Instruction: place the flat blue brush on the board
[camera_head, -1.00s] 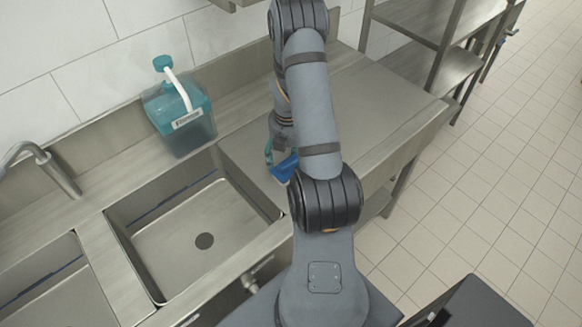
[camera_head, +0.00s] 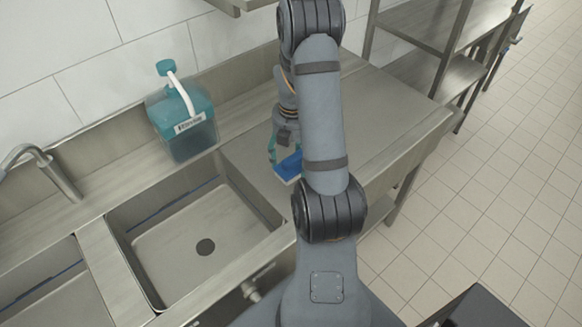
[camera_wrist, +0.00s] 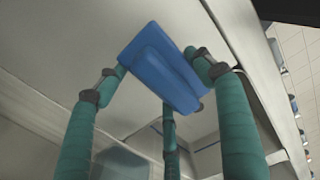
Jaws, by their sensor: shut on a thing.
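The flat blue brush (camera_head: 289,166) is between the teal fingers of my gripper (camera_head: 281,157), over the steel worktop (camera_head: 243,161) right of the sink. In the wrist view the brush (camera_wrist: 162,68) is a flat blue block lying aslant across the fingertips. My gripper (camera_wrist: 161,66) is shut on it, with a finger at each side and a third finger lower in the picture. My arm hides part of the worktop and the brush's right side. I cannot make out a board separate from the worktop. Whether the brush touches the surface is unclear.
A sink basin (camera_head: 180,240) lies left of the gripper, with a tap (camera_head: 55,170) at the far left. A teal jug (camera_head: 188,140) stands behind the basin. A steel shelf rack (camera_head: 452,72) stands at the right. The worktop right of my arm is clear.

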